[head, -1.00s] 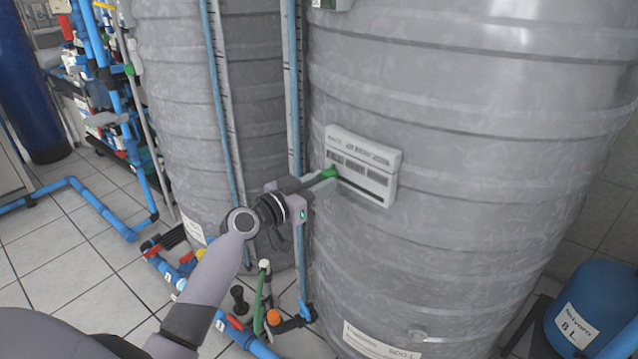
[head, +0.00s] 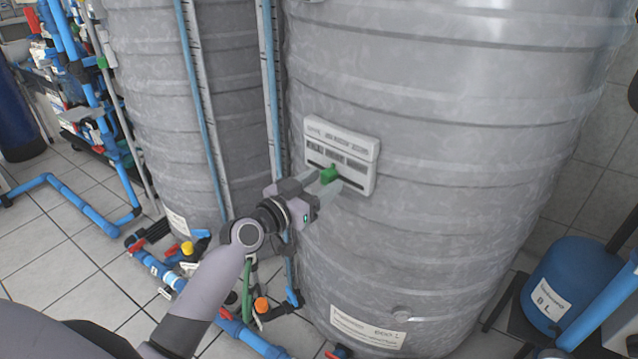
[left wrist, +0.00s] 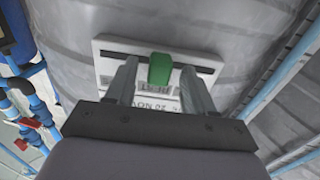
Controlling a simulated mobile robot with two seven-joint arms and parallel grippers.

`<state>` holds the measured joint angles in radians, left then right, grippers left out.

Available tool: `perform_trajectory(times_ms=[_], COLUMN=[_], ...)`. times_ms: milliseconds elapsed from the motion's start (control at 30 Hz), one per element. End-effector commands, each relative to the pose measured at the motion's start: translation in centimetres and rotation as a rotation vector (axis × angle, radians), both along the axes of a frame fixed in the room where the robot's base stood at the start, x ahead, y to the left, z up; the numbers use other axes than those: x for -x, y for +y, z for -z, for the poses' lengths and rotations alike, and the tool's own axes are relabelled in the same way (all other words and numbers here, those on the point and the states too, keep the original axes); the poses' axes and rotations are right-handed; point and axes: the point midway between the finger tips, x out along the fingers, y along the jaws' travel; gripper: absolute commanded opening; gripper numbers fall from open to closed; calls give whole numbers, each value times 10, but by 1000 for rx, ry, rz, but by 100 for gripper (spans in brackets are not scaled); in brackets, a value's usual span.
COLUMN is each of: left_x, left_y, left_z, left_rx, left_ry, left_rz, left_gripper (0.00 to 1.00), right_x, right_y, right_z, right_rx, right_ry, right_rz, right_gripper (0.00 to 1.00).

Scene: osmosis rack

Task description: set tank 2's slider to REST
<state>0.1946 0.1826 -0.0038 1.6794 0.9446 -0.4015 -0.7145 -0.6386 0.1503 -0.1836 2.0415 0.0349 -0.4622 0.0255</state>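A white slider panel (head: 345,146) with small print is fixed to the large grey tank (head: 450,150) on the right. Its green slider knob (head: 328,174) stands out of a dark slot along the lower part, left of the slot's middle. My left gripper (head: 328,184) is open at the panel, with its fingers about the knob. In the left wrist view the green knob (left wrist: 160,68) lies between the two fingers (left wrist: 160,85), with a visible gap on both sides. The panel (left wrist: 112,52) is partly hidden there by the fingers, and its print is hard to read. My right gripper is not in view.
A second grey tank (head: 150,100) stands to the left, with level tubes (head: 272,90) between the tanks. Blue pipes and valves (head: 165,265) lie on the floor under my left arm. A blue vessel (head: 575,280) stands at the lower right.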

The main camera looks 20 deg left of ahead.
Motion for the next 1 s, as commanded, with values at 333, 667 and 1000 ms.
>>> perform_trajectory(times_ms=[333,667,1000], left_x=[24,62,69], left_y=[8,19,21], left_z=[0,1,0], left_rx=[-3,-1,0], left_ry=[1,1,0], left_rz=[0,0,0], left_gripper=[53,53,53], right_x=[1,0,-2], right_y=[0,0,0], right_z=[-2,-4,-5], right_rx=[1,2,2], right_ry=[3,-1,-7], right_rz=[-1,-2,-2], right_gripper=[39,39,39])
